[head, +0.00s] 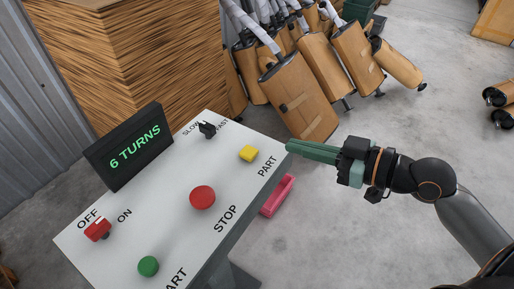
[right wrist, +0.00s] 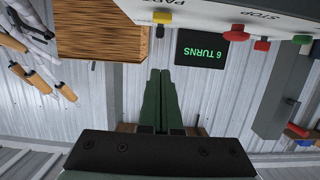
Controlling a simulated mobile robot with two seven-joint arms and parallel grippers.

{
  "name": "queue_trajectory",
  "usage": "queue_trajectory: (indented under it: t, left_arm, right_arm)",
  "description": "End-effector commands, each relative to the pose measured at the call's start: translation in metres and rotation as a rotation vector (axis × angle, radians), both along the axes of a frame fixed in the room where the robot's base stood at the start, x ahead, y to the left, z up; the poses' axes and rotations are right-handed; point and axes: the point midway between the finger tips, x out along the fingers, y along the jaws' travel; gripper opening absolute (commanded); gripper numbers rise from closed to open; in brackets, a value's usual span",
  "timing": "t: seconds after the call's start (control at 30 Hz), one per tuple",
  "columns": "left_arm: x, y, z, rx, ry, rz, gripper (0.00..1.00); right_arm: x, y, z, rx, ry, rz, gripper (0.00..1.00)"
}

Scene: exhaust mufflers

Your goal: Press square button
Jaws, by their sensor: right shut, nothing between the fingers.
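The yellow square button (head: 249,153) sits on the white control panel (head: 172,207), beside the label PART. It also shows in the right wrist view (right wrist: 162,17), at the top. My right gripper (head: 289,147) is shut and empty. Its green fingertips are just right of the panel's edge, a short way from the yellow button and apart from it. In the right wrist view the shut fingers (right wrist: 160,75) point up toward the panel. My left gripper is not in view.
The panel also bears a red round button (head: 202,197), a green button (head: 148,266), a red OFF/ON switch (head: 98,229), a black SLOW/FAST lever (head: 207,130) and a display (head: 130,146) reading 6 TURNS. Brown mufflers (head: 300,100) stand behind.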

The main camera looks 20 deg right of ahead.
Motion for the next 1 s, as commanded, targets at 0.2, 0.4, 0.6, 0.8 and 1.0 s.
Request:
queue_trajectory:
  t: [0.2,0.4,0.6,0.8,1.0]
  left_arm:
    - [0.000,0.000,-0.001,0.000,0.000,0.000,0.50]
    - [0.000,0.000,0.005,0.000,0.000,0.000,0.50]
    - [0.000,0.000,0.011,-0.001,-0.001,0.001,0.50]
    - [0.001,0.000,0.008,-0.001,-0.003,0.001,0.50]
    - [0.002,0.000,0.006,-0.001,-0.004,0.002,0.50]
  right_arm:
    - [0.013,0.009,-0.003,0.004,-0.003,-0.001,0.00]
    - [0.034,0.025,-0.007,0.007,-0.002,-0.002,0.00]
    - [0.060,0.047,-0.015,0.008,-0.001,0.001,0.00]
    - [0.075,0.059,-0.043,0.002,0.007,-0.001,0.00]
    - [0.075,0.059,-0.061,0.001,0.002,0.000,0.00]
